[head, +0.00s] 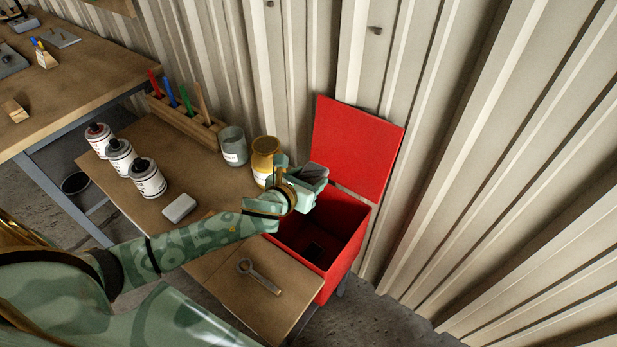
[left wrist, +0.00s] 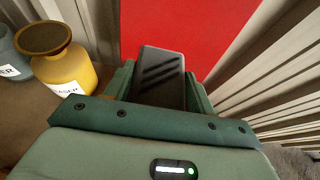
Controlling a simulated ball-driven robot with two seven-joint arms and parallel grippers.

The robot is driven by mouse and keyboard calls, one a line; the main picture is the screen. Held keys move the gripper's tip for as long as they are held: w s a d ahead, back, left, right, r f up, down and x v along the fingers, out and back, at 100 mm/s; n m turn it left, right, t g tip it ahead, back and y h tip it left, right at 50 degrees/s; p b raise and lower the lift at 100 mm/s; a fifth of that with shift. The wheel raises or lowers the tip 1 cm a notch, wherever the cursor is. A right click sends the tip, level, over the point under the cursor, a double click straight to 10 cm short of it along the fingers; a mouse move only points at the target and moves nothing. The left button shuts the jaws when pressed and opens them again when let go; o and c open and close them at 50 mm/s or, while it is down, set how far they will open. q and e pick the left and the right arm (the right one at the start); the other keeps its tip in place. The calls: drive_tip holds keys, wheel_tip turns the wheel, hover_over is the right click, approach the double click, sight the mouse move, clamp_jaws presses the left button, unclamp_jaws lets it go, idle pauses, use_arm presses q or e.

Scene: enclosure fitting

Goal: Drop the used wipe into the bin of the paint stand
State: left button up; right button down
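The used wipe (left wrist: 161,77) is a grey slab with dark diagonal smears. In the left wrist view it sits between the two green fingers of my left gripper (head: 303,178), which is shut on it. In the head view the wipe (head: 313,171) shows as a small grey piece at the fingertips. The red bin (head: 347,236) is open at the right end of the paint stand (head: 215,262), with its red lid (head: 355,145) raised against the wall. My left gripper is above the bin's back left part. A dark patch shows on the bin's floor. My right gripper is not in view.
A yellow jar (head: 264,158) and a grey pot (head: 233,146) stand close left of my gripper. Several cans (head: 148,178), a pale block (head: 179,208), a wrench (head: 258,276) and a rack (head: 188,122) are on the stand. A corrugated wall (head: 440,130) rises behind.

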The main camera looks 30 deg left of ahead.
use_arm(q)
drive_tip(key=o, duration=0.4)
drive_tip(key=shift+o, duration=0.2)
drive_tip(key=d+p+v, duration=0.1)
drive_tip(key=p+v, duration=0.2)
drive_tip(key=v, duration=1.3)
drive_tip(key=shift+s+a+p, duration=0.2)
drive_tip(key=shift+a+p, duration=0.2)
drive_tip(key=shift+a, duration=0.05)
